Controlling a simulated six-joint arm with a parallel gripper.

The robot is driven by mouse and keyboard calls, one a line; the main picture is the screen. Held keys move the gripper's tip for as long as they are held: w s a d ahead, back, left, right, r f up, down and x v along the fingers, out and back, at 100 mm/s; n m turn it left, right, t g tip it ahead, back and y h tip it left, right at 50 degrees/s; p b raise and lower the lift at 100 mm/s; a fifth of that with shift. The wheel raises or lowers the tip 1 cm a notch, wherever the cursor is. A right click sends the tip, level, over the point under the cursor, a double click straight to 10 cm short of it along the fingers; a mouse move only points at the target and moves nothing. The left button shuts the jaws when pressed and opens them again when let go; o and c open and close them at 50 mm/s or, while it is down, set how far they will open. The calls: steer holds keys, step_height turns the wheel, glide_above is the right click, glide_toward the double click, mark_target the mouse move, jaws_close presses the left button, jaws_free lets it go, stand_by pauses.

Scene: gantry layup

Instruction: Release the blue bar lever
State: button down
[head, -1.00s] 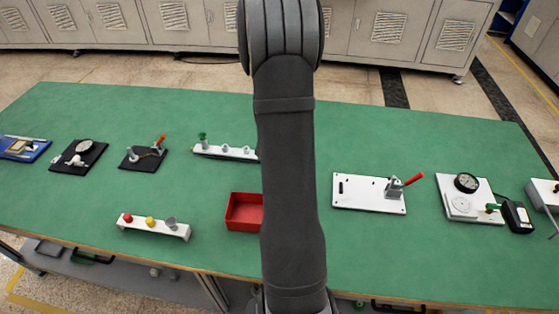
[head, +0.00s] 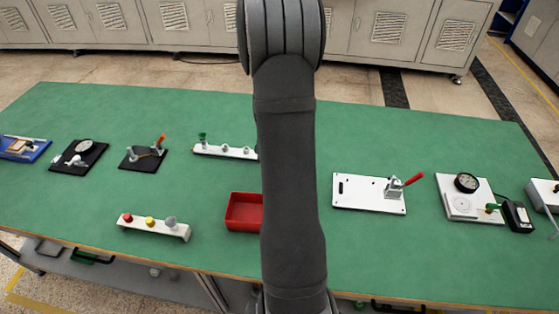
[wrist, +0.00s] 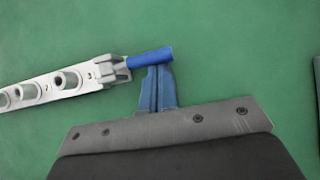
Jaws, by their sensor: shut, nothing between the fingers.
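In the wrist view, the blue bar lever (wrist: 150,58) is a short blue cylinder at the right end of a light grey metal fixture (wrist: 65,85). It points right and slightly up. My gripper (wrist: 159,69) has its blue fingers shut together and empty. The fingertips are right at the lower side of the blue bar in the picture; I cannot tell whether they touch it. In the head view, my own arm covers the middle of the table, so the blue bar and my gripper are hidden there.
A red tray (head: 245,224) and a white bar with red and yellow knobs (head: 153,227) stand left of my arm. A white plate (head: 358,202) with a red-handled clamp (head: 404,183) lies to the right. The green table (head: 440,265) is clear at the front right.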

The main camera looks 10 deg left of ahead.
steer(key=shift+a+r, duration=0.25)
steer(key=shift+r, duration=0.6)
steer(key=shift+a+r+n+h, duration=0.35)
steer(key=shift+r+n+h, duration=0.1)
steer(key=shift+h, duration=0.55)
steer(key=shift+a+r+n+h, duration=0.35)
steer(key=shift+r+h, duration=0.1)
steer(key=shift+h, duration=0.55)
steer(key=shift+r, duration=0.8)
steer(key=shift+r, duration=0.1)
steer(key=shift+s+a+r, duration=0.15)
steer(key=shift+a+r, duration=0.05)
steer(key=shift+a, duration=0.05)
steer(key=s+a+r, duration=0.4)
steer(key=s+a, duration=0.1)
steer(key=s, duration=0.1)
steer(key=shift+a+r, duration=0.15)
steer(key=shift+a, duration=0.05)
